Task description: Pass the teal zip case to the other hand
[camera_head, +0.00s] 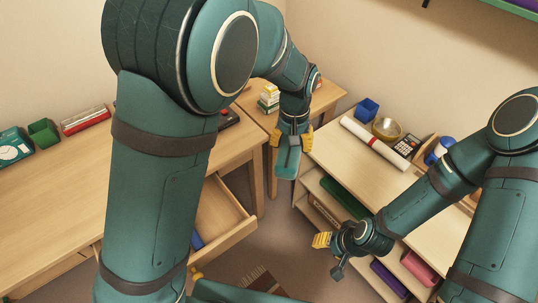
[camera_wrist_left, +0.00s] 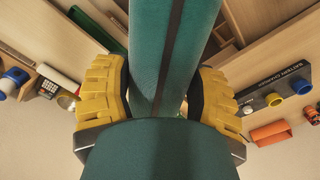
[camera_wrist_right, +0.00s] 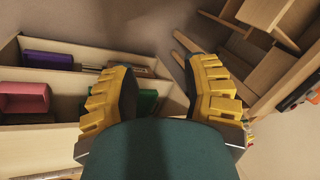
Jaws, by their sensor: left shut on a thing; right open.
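The teal zip case (camera_head: 286,164) hangs below my left gripper (camera_head: 291,140) in the head view, in the gap between the desk and the shelf unit. In the left wrist view the case (camera_wrist_left: 158,55), with a dark zip strip, stands between the two yellow fingers of the left gripper (camera_wrist_left: 160,90), which is shut on it. My right gripper (camera_head: 329,256) is lower and to the right of the case, apart from it. It is open, and in the right wrist view nothing is between its fingers (camera_wrist_right: 165,95).
A wooden desk (camera_head: 62,200) with an open drawer (camera_head: 228,222) is on the left. Free air lies between the grippers.

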